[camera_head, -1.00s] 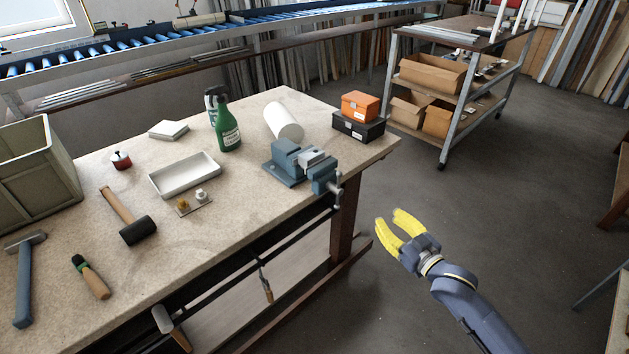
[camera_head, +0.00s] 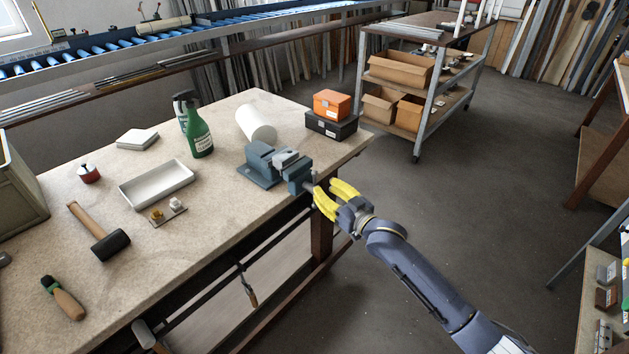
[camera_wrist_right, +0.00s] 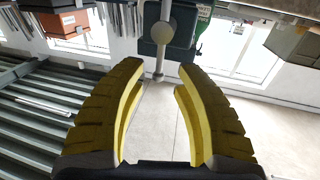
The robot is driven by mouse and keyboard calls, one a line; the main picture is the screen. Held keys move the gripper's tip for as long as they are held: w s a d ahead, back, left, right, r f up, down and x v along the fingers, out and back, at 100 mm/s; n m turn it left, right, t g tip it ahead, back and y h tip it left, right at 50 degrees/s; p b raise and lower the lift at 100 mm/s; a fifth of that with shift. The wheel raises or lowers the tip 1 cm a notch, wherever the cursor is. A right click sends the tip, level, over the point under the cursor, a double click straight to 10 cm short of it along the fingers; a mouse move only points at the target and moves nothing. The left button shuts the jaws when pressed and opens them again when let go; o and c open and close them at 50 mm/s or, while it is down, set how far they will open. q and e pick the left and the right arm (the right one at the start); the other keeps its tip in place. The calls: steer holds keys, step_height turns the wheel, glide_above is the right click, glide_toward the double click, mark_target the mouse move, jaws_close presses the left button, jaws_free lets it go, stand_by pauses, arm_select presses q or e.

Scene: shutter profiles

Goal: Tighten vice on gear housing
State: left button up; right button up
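The blue-grey vice (camera_head: 262,170) is at the right front edge of the workbench. A light grey metal part (camera_head: 286,158), probably the gear housing, sits at its jaws; whether they touch it I cannot tell. My right gripper (camera_head: 325,189) is open at the vice's front end, over the bench edge. In the right wrist view, the vice handle's round knob (camera_wrist_right: 161,34) and thin bar lie ahead of and between the spread yellow fingertips (camera_wrist_right: 160,72). The fingers do not appear closed on the handle. In the head view the gripper partly hides the handle. My left gripper is not in view.
A white tray (camera_head: 157,184) and mallet (camera_head: 104,236) lie left. The floor right of the bench is open.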

mark_target(315, 180)
steer(key=shift+x, duration=2.95)
steer(key=shift+o, duration=0.3)
jaws_close()
